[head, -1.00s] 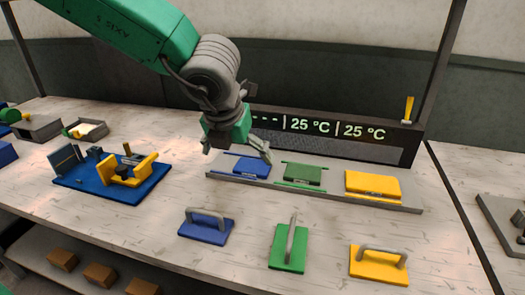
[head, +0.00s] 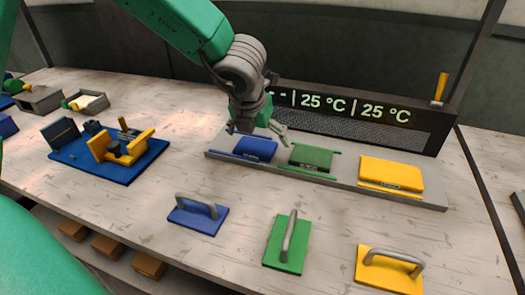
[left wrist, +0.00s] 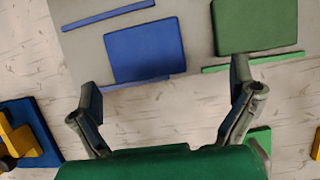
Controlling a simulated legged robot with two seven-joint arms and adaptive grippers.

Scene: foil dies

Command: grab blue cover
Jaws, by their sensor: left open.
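A blue plate with a grey handle (head: 198,216) lies on the table in front of the grey station. A blue block (head: 255,149) sits in the left place on the station; the left wrist view shows this block (left wrist: 146,50) as a plain rectangle beyond my fingers. Which blue piece is the cover, I cannot tell for sure. My left gripper (head: 258,134) is open and empty, pointing down just above the blue block. In the left wrist view my left gripper (left wrist: 165,90) has its fingers spread wide, with nothing between them. My right gripper is not in view.
A green block (head: 311,157) and a yellow block (head: 391,173) share the grey station (head: 345,184). A green handled plate (head: 278,250) and a yellow handled plate (head: 370,275) lie in front. A temperature display (head: 350,108) stands behind. A blue fixture (head: 115,170) stands left.

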